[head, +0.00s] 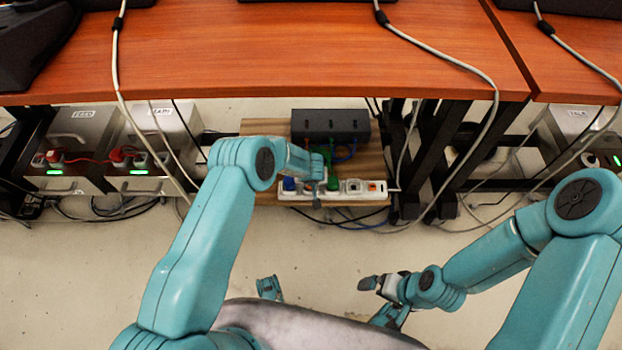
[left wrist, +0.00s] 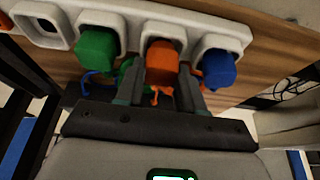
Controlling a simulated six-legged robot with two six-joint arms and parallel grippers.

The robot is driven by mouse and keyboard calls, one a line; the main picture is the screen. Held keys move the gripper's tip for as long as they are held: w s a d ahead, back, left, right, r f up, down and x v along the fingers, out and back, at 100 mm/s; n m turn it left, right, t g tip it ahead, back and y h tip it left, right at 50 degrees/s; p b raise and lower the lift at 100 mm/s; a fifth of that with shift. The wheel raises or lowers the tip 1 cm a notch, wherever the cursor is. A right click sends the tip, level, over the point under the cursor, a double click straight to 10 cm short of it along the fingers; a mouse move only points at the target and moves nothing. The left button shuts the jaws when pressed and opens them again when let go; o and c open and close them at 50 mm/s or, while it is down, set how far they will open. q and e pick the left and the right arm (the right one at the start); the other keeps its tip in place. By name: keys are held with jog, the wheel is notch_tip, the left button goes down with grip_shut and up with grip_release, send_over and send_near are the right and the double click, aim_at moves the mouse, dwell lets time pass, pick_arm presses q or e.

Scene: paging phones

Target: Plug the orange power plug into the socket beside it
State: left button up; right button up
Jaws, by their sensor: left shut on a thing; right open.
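The orange plug (left wrist: 163,62) sits between the two fingers of my left gripper (left wrist: 160,88), which is shut on it. The plug is at a socket of the white power strip (left wrist: 120,20), between a green plug (left wrist: 97,48) and a blue plug (left wrist: 218,68). I cannot tell how deep it sits. In the head view my left gripper (head: 316,186) is over the strip (head: 300,196) and hides the orange plug. My right gripper (head: 368,283) is open and empty, low over the floor.
A dark box (head: 330,125) with cables stands on the wooden board behind the strip. The desk top (head: 280,50) overhangs above, with black legs (head: 405,165) to the right. Grey boxes (head: 80,135) with red plugs stand at left.

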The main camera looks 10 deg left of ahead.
pick_arm(q)
jog(key=shift+f+b, duration=0.35)
jog(key=shift+b, duration=0.05)
jog(key=o, duration=1.1)
jog(key=shift+r, duration=0.3)
jog(key=shift+s+p+v, duration=0.2)
jog(key=shift+p+v, duration=3.1)
jog(key=shift+v, duration=4.6)
jog(key=shift+f, duration=0.1)
